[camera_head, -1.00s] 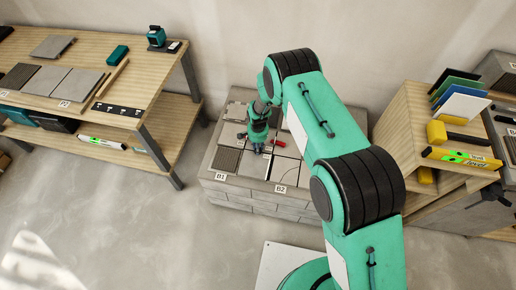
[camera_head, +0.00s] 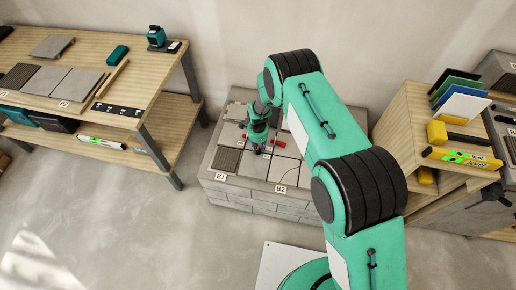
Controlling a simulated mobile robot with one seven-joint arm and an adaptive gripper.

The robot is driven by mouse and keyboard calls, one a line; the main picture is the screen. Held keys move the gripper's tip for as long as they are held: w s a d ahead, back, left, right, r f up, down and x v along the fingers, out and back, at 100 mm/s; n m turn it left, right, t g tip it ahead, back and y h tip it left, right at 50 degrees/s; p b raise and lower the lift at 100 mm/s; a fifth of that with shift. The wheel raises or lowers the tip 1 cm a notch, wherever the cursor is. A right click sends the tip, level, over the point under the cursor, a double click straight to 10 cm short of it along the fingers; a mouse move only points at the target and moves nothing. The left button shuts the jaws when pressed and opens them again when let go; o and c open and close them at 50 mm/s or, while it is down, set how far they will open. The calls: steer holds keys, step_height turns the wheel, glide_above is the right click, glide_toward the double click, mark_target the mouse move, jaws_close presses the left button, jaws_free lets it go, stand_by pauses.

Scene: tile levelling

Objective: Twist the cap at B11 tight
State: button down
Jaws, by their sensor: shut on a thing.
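My gripper (camera_head: 259,150) points down over the tiled block (camera_head: 232,190) in the middle of the picture. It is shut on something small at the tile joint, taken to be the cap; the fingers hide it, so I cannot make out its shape. A red piece (camera_head: 279,143) lies just right of the gripper on the tiles. A bit of red also shows just left of the gripper. Labels B1 (camera_head: 220,177) and B2 (camera_head: 280,189) are on the block's front edge. I cannot read a B11 label clearly.
A wooden bench (camera_head: 150,82) with tiles and tools stands at the left. A wooden shelf unit (camera_head: 408,112) with a yellow level (camera_head: 461,157) and coloured boards stands at the right. The floor in front of the block is clear.

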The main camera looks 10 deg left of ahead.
mark_target(259, 148)
steer(key=shift+w+d+r, duration=0.1)
steer(key=shift+w+d, duration=0.05)
steer(key=shift+w, duration=0.05)
steer(key=c, duration=1.5)
jaws_free()
steer(key=shift+o, duration=0.2)
steer(key=shift+s, duration=0.1)
step_height(259, 148, up, 12)
